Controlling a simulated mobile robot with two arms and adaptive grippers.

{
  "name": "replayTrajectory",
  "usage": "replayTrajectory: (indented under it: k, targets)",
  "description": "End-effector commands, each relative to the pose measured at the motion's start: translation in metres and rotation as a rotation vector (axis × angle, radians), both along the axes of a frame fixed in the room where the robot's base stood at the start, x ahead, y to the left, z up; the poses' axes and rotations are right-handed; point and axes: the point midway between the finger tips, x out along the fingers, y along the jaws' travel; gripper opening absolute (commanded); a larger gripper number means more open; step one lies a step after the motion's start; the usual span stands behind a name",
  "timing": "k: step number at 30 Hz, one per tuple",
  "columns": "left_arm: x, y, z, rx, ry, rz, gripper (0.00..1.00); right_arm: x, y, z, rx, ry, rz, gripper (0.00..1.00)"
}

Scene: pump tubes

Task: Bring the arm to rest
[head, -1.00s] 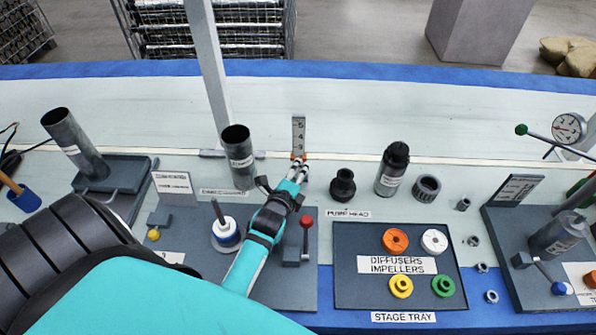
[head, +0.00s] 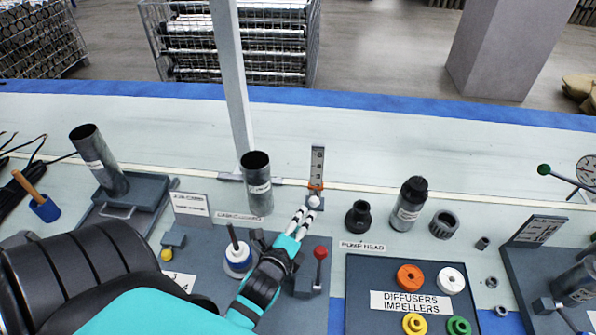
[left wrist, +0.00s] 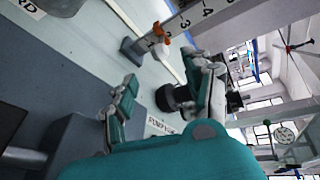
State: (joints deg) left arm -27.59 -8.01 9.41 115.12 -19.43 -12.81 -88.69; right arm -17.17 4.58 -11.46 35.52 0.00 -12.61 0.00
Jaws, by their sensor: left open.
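My left gripper (head: 307,211) reaches in over the grey board, with its two pale fingers pointing away from me. It is open and nothing shows between the fingers; in the left wrist view (left wrist: 168,75) the fingers stand well apart. The upright gauge (head: 317,165) with its orange slider (head: 316,186) stands just beyond the fingertips. The gauge (left wrist: 196,18) also shows in the left wrist view. My left forearm covers the lower left of the head view. My right gripper is not in view.
The red-knobbed lever (head: 320,254) stands close to the right of my gripper, the white-and-blue spool (head: 238,256) to its left. A grey tube (head: 257,185) stands behind. The black pump head (head: 358,217) and stage tray (head: 357,262) are to the right. The back bench strip is clear.

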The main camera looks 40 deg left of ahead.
Motion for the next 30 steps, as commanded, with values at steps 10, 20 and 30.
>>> replayTrajectory:
  k: [10,20,30]
  targets:
    - [-0.015,-0.004,0.004,-0.001,-0.001,0.0,0.52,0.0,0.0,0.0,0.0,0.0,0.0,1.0]
    - [-0.014,-0.004,0.004,0.0,0.0,0.0,0.52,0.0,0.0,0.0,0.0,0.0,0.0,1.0]
    - [-0.014,-0.004,0.038,0.0,-0.001,0.0,0.52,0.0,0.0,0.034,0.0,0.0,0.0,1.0]
